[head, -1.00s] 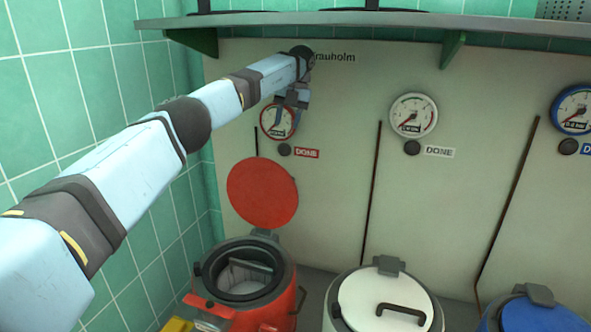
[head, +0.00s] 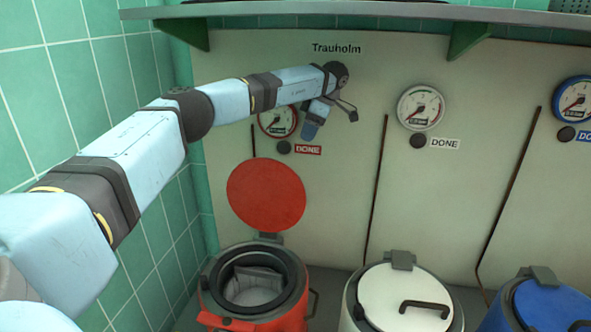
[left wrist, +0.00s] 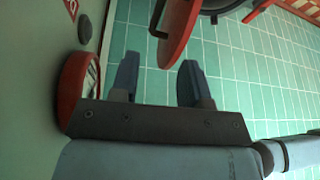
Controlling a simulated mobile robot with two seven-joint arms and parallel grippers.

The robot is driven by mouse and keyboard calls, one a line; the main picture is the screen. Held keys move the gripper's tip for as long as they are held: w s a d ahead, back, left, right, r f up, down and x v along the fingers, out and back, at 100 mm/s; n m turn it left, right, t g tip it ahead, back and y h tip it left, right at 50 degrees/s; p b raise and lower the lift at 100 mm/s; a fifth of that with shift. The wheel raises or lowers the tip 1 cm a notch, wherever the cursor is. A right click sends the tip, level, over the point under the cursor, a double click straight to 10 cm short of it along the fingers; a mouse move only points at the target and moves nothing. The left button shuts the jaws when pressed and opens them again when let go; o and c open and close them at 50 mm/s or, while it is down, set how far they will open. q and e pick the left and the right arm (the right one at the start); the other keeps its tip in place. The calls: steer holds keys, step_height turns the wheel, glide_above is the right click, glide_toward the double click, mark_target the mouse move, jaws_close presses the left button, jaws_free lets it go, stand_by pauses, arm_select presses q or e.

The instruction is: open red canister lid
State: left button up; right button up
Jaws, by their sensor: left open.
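The red canister (head: 258,292) stands at the bottom of the head view with its mouth uncovered. Its round red lid (head: 266,194) is swung up on the hinge at the back, near the wall panel. My left gripper (head: 331,122) is open and empty, above and to the right of the lid, by the red-rimmed gauge. In the left wrist view my open fingers (left wrist: 160,82) have nothing between them. The red lid (left wrist: 177,32) shows edge-on beyond them, and part of the canister's dark rim (left wrist: 222,8) shows at the top. My right gripper is out of view.
The red-rimmed gauge (head: 278,122) is close beside the left gripper. A white canister (head: 405,298) and a blue canister (head: 548,305), both lidded, stand to the right. A shelf (head: 380,12) runs above. A green tiled wall (head: 60,100) is at left.

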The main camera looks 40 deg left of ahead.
mark_target(291, 172)
arm_select(q)
steer(key=shift+m, duration=0.7)
steer(key=p+x, duration=0.1)
steer(key=x, duration=1.3)
steer(key=shift+d+f, duration=0.1)
steer(key=shift+f, duration=0.05)
steer(key=shift+c, duration=0.3)
jaws_close()
